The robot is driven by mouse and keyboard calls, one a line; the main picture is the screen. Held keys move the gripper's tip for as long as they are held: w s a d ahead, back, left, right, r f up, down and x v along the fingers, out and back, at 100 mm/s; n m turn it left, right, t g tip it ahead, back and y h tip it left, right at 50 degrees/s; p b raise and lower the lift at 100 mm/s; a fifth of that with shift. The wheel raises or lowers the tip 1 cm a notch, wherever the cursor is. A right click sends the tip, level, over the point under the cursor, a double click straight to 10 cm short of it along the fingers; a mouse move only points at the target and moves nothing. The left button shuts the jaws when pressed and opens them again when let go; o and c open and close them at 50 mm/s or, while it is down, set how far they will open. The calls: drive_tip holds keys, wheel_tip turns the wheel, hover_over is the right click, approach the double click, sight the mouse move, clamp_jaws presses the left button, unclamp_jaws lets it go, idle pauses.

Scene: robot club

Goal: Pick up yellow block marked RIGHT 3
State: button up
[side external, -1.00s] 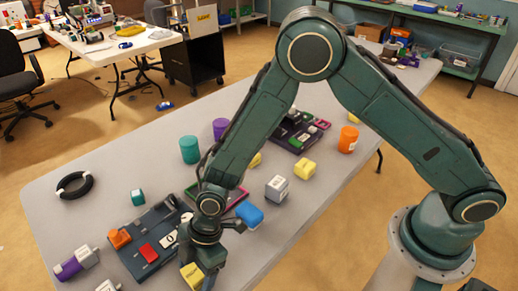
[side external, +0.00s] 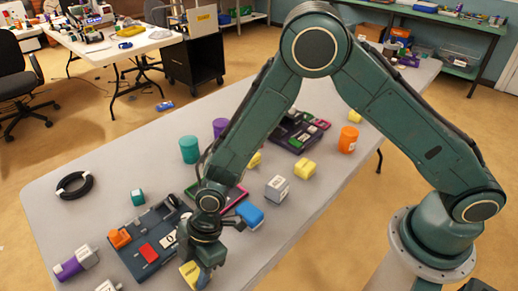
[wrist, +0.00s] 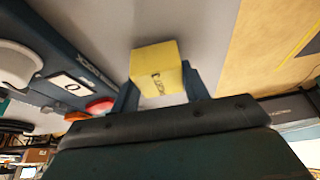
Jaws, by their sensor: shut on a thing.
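A yellow block (side external: 189,273) with dark lettering is at the near edge of the grey table, just right of the dark board. My gripper (side external: 199,270) is beside and over it, pointing down. In the wrist view the yellow block (wrist: 152,62) sits between the two fingers of my gripper (wrist: 160,88), which are shut on it. The lettering on its face is too blurred to read surely. I cannot tell whether the block touches the table. Part of the block is hidden by the fingers.
The dark board (side external: 133,262), with orange, red and white pieces, lies close left. A blue block (side external: 250,214) and a grey-white block (side external: 277,188) lie to the right. Another yellow block (side external: 305,168) is farther back. A black ring (side external: 74,185) lies far left.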

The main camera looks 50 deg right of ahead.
sight(194, 269)
wheel_tip(194, 269, up, 19)
drive_tip(key=shift+r, duration=0.15)
idle(0.5)
idle(0.5)
